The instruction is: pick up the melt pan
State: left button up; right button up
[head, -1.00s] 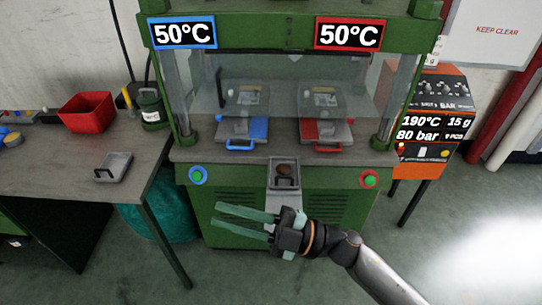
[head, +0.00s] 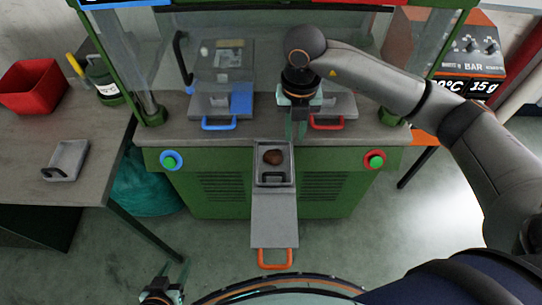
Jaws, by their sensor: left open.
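A small grey rectangular pan (head: 291,178), which looks like the melt pan, sits in front of the press at the centre, with a brown lump (head: 273,157) and a dark handle in it. My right gripper (head: 297,132) points down just above and right of the pan's far edge, apart from it as far as I can see. Its fingers are seen nearly edge-on, so their gap is unclear. My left gripper (head: 180,272) is open and empty at the bottom left, far from the pan. A second grey pan (head: 70,158) with a dark handle lies on the left table.
A grey plate (head: 274,215) with an orange handle (head: 275,265) extends below the pan. The green press (head: 222,190) has a blue-handled tray (head: 240,100) and a red-handled one (head: 342,108) partly behind my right arm. A red bin (head: 32,88) stands on the left table (head: 95,140).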

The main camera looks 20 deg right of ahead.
send_over(291, 162)
jog(key=f, duration=0.5)
jog(key=shift+s+f, duration=0.2)
jog(key=shift+f, duration=0.1)
jog(key=shift+w+f+p, duration=0.15)
jog(key=shift+f+p, duration=0.55)
jog(key=shift+f, duration=2.1)
grip_shut()
